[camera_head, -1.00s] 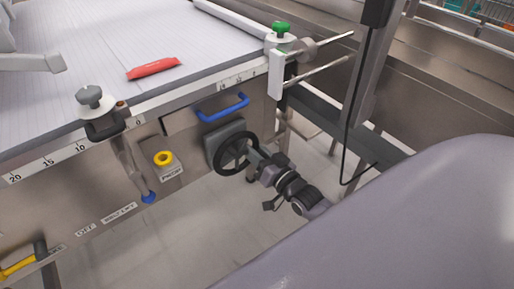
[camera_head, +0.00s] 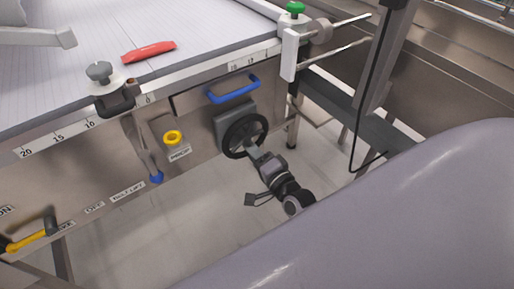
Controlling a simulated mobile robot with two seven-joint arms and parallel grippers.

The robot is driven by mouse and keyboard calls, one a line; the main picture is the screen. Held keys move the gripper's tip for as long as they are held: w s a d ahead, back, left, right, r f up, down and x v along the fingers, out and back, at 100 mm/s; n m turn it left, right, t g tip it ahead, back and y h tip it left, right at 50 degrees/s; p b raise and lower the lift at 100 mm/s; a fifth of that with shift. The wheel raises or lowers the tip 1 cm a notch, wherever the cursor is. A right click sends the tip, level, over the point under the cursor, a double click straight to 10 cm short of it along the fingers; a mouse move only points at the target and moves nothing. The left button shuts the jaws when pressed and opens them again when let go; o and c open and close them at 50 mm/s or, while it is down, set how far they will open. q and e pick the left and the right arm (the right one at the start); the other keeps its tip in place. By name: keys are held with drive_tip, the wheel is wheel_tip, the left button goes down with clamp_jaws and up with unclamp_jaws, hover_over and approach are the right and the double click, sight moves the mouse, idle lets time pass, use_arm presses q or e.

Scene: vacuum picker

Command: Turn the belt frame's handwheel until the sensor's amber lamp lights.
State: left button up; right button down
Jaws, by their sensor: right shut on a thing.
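The black handwheel (camera_head: 245,136) sits on a grey square plate on the front of the belt frame (camera_head: 195,116). My right gripper (camera_head: 256,153) is at the lower right of the wheel's rim and is shut on it. The fingertips are small, and the exact contact is hard to see. My right arm comes up to the wheel from the lower right. I cannot make out which part is the sensor, and no lit amber lamp shows. My left gripper is not in view.
A blue handle (camera_head: 233,90) is just above the wheel. A yellow ring button (camera_head: 173,137) and a grey-knobbed clamp (camera_head: 114,95) are to its left. A red packet (camera_head: 148,51) lies on the belt (camera_head: 190,25). A frame leg (camera_head: 292,122) stands right of the wheel.

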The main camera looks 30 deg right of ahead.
sight(242, 156)
drive_tip(key=a+m, duration=0.2)
drive_tip(key=m, duration=0.1)
drive_tip(key=shift+s+f+m, duration=0.1)
drive_tip(key=shift+m, duration=0.2)
drive_tip(key=shift+a+r+m+b, duration=0.2)
drive_tip(key=shift+a+m+b, duration=0.35)
drive_tip(key=shift+m, duration=0.85)
drive_tip(key=shift+a, duration=0.15)
drive_tip(key=c, duration=1)
unclamp_jaws()
drive_tip(key=shift+s, duration=0.1)
drive_tip(key=shift+s+d+p, duration=0.15)
drive_tip(key=shift+s+p, duration=0.05)
drive_tip(key=shift+s, duration=1.6)
drive_tip(key=shift+s+d+p, duration=0.15)
drive_tip(key=shift+s+p, duration=0.05)
drive_tip(key=shift+s, duration=1.55)
